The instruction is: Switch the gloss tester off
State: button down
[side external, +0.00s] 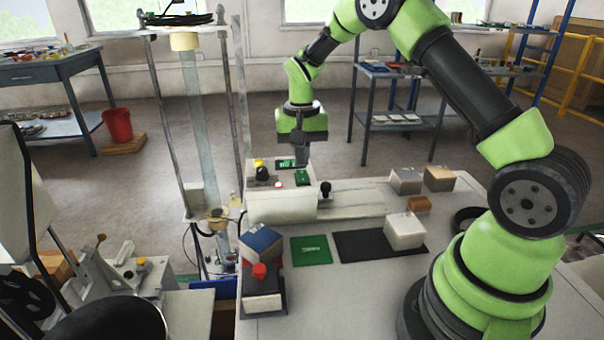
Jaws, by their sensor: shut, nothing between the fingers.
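A white box-shaped machine (280,207) stands at the far left end of the bench. It looks like the gloss tester, though I cannot read a label. Its top panel carries a small green display (286,163), a yellow knob (259,163), a black knob (262,174), a small red light or button (278,185) and a green part (302,178). I cannot tell which of these is the power switch or its position. My gripper (303,163) points down over the right part of this panel, shut and empty. Its fingertips are small and dark; contact is unclear.
A black-knobbed lever (325,188) stands just right of the machine.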

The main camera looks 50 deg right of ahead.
jog(key=shift+f, duration=1.05)
dwell(0.4)
jog(key=shift+r, duration=3.55)
jog(key=shift+a+r, duration=0.1)
jog(key=shift+r, duration=0.15)
notch_tip(320, 180, up, 7)
jog(key=n+t, duration=0.1)
jog(key=t, duration=0.1)
send_over(301, 172)
jog(key=s+a, duration=0.3)
jog(key=a, duration=0.1)
jog(key=s+a+r+n+t, duration=0.2)
jog(key=s+a+r, duration=0.2)
jog(key=s+r, duration=0.25)
jog(key=s+a+n+t+y, duration=0.2)
jog(key=s+a+t, duration=0.1)
jog(key=s, duration=1)
jog(key=shift+a+f, duration=0.25)
jog(key=shift+a, duration=0.3)
